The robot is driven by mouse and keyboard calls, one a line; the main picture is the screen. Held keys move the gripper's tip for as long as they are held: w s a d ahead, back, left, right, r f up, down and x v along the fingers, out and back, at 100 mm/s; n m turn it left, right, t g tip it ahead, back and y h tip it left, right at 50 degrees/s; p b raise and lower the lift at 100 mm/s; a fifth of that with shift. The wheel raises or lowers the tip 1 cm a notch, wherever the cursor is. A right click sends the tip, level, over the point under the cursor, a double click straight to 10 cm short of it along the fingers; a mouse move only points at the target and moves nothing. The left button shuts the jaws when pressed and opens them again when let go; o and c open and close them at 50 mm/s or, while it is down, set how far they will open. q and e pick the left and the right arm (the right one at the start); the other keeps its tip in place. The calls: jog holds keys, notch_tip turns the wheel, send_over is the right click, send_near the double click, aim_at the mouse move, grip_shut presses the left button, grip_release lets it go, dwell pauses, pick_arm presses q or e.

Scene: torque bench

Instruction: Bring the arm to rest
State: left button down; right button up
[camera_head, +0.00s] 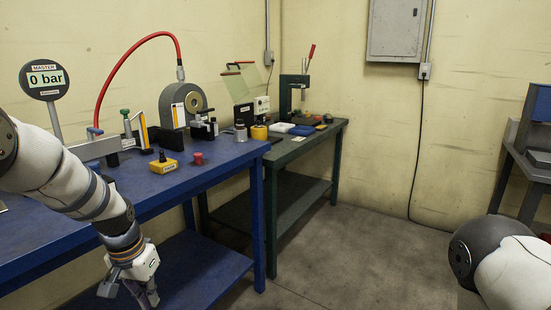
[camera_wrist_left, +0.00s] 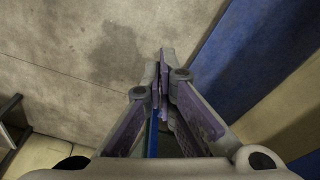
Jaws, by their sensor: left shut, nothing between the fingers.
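My left arm comes in from the left of the head view and hangs down in front of the blue bench (camera_head: 205,172). My left gripper (camera_head: 148,299) is low beside the bench's front edge, pointing down, below the height of the bench top. In the left wrist view the two fingers of the left gripper (camera_wrist_left: 163,85) meet at the tips, with nothing held between them. Of my right arm only a rounded grey and white part shows at the lower right of the head view; its gripper is out of the picture.
The blue bench bears a gauge reading 0 bar (camera_head: 45,80), a grey wheel-shaped device (camera_head: 184,106), a yellow block (camera_head: 164,165) and a red knob (camera_head: 198,158). A green bench (camera_head: 300,150) stands behind. The floor (camera_head: 350,250) to the right is clear.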

pick_arm(q)
jog(key=s+d+f+n+g, duration=0.1)
jog(key=s+d+f+g, duration=0.15)
jog(key=s+f, duration=1.4)
jog(key=s+d+r+n, duration=0.1)
jog(key=s, duration=2.2)
jog(key=shift+d+r, duration=0.15)
jog(key=shift+d, duration=0.25)
